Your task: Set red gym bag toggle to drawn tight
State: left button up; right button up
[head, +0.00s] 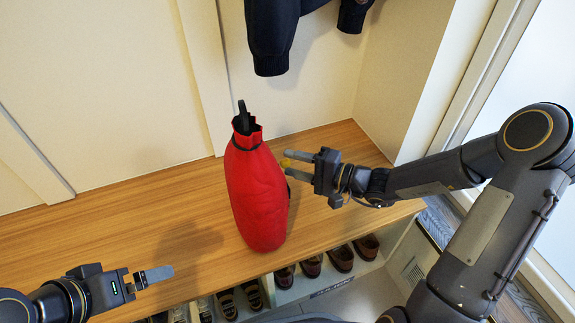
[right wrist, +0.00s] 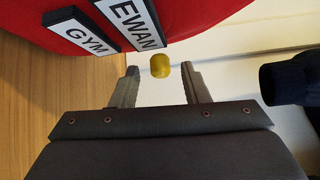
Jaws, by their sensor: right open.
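The red gym bag (head: 257,195) stands upright on the wooden bench, with a gathered neck and a black loop (head: 243,115) at its top. In the right wrist view its red side (right wrist: 200,12) carries the labels "EWAN" and "GYM". A small yellow toggle (right wrist: 160,66) shows beside the bag; it also shows in the head view (head: 285,162). My right gripper (head: 287,163) is open, its fingers pointing at the bag's right side. In the right wrist view the toggle appears between the fingertips, with gaps on both sides. My left gripper (head: 150,277) is low at the left, away from the bag; its opening is unclear.
The wooden bench top (head: 130,235) is clear to the left of the bag. Several shoes (head: 340,259) sit in cubbies below its front edge. A dark garment (head: 272,35) hangs above and behind the bag. A wall stands behind the bench.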

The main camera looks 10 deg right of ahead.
jog(key=shift+x, duration=1.15)
jog(key=shift+c, duration=0.2)
grip_shut()
